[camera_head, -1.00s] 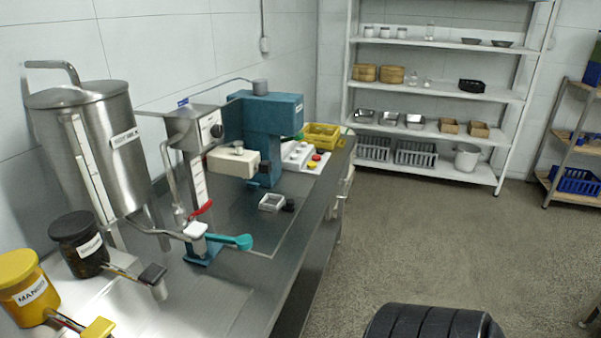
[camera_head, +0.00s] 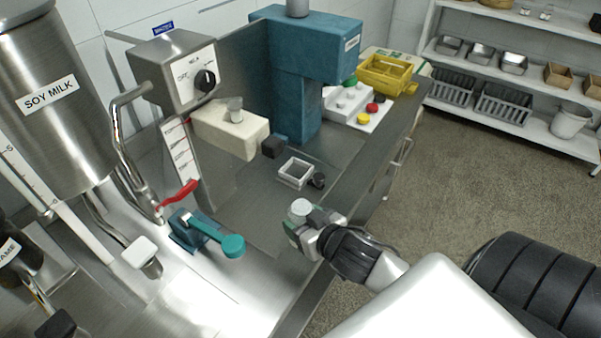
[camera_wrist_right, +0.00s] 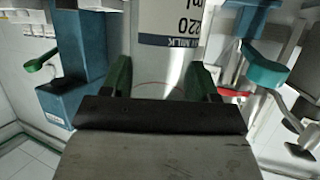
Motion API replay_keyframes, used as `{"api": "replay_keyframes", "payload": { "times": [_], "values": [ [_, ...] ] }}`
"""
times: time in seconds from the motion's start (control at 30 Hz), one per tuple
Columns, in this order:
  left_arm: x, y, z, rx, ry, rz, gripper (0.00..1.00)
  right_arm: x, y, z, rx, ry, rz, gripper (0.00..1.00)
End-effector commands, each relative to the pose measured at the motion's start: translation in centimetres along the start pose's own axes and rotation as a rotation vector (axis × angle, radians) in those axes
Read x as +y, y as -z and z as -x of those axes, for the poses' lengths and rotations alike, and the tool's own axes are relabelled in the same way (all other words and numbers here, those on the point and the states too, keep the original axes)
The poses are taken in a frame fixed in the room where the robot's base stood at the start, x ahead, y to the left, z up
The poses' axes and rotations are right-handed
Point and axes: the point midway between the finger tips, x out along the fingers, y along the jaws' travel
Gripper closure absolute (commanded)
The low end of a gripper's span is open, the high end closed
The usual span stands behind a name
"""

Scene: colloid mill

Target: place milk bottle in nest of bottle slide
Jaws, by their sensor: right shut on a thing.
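In the head view my right gripper (camera_head: 302,232) is shut on the bottle at the bench's front edge; only the bottle's pale round top (camera_head: 300,208) shows clearly. A small pale square frame (camera_head: 296,173), open on top with a dark knob beside it, looks like the nest of the bottle slide. It lies empty on the bench, beyond the gripper. My left gripper is out of view.
A teal-handled lever on a blue base (camera_head: 205,235) stands left of my gripper. A cream block (camera_head: 230,130) overhangs the bench near a blue machine (camera_head: 310,75). A button panel (camera_head: 350,103) and yellow crate (camera_head: 385,75) stand farther back. The steel soy milk tank (camera_head: 55,100) is at left.

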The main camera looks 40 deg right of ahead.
Motion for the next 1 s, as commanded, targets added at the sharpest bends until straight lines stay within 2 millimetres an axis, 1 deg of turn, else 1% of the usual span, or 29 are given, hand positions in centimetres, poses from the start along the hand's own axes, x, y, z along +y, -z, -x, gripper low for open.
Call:
{"api": "replay_keyframes", "payload": {
  "times": [0.03, 0.17, 0.23, 0.4, 0.53, 0.7, 0.83, 0.93, 1.0],
  "values": [
    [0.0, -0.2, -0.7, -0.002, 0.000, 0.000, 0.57, 1.3, 0.2, -0.9, 0.006, 0.004, 0.005, 0.63],
    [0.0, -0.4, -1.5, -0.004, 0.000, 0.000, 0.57, 4.3, 1.6, -2.3, 0.006, 0.023, 0.015, 0.63],
    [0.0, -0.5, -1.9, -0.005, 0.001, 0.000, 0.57, 5.8, 2.7, -2.9, 0.006, 0.036, 0.021, 0.63],
    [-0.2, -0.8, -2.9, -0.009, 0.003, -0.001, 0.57, 9.3, 5.8, -3.7, 0.008, 0.069, 0.036, 0.63],
    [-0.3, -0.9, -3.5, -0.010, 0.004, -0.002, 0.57, 11.3, 8.4, -3.8, 0.006, 0.096, 0.047, 0.63],
    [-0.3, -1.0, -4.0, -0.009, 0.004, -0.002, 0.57, 13.0, 11.0, -3.4, 0.003, 0.127, 0.058, 0.63],
    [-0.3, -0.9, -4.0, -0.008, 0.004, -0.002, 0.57, 13.4, 11.8, -3.5, 0.001, 0.139, 0.057, 0.63],
    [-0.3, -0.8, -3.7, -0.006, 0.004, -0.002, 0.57, 13.4, 11.9, -4.8, 0.001, 0.142, 0.053, 0.63],
    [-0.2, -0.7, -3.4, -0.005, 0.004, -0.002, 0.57, 13.2, 11.8, -6.5, 0.001, 0.143, 0.053, 0.63]
  ]
}}
